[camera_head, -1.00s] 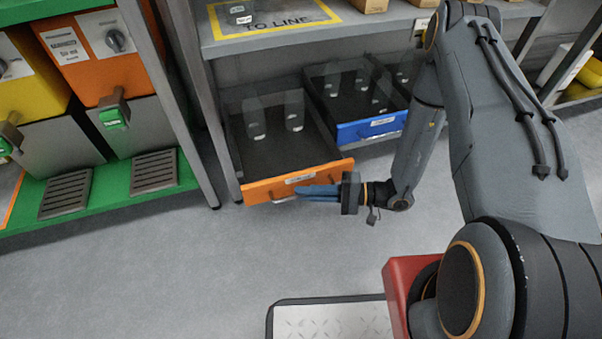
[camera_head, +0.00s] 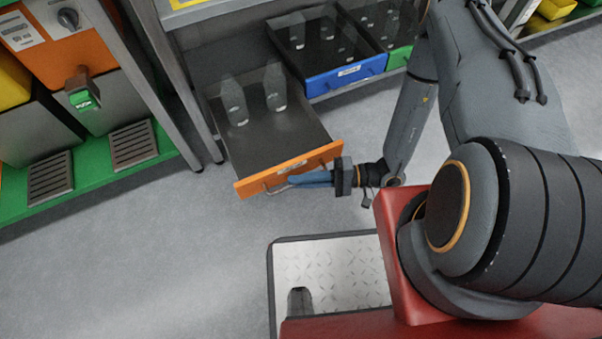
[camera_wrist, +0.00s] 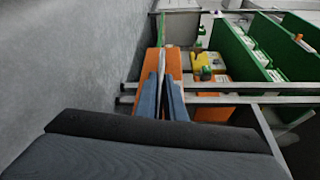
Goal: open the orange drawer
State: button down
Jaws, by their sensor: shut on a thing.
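The orange drawer (camera_head: 313,157) stands pulled well out from under the shelf, with its front panel tilted in the picture. Two clear bottles stand inside it toward the back. My gripper (camera_head: 291,181) is at the drawer's front, with its blue fingers shut on the drawer's handle (camera_head: 277,187). In the wrist view, the blue fingers (camera_wrist: 163,100) point at the orange drawer front (camera_wrist: 174,62); the grip on the handle is hard to make out there.
A blue drawer (camera_head: 345,74) and a green drawer (camera_head: 399,57), both partly out, are to the right. A green-based rack with drip grates (camera_head: 133,145) stands at the left. Grey floor (camera_head: 180,240) is clear before the drawer; a metal plate (camera_head: 330,262) lies nearer.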

dwell(0.3)
jog(key=c, duration=1.8)
grip_release()
jog(key=shift+c, duration=0.2)
jog(key=d+p, duration=0.1)
jog(key=d, duration=0.6)
jog(key=shift+d+r+p, duration=0.3)
jog(key=shift+d+p, duration=0.05)
jog(key=shift+d, duration=0.05)
jog(key=shift+s, duration=0.1)
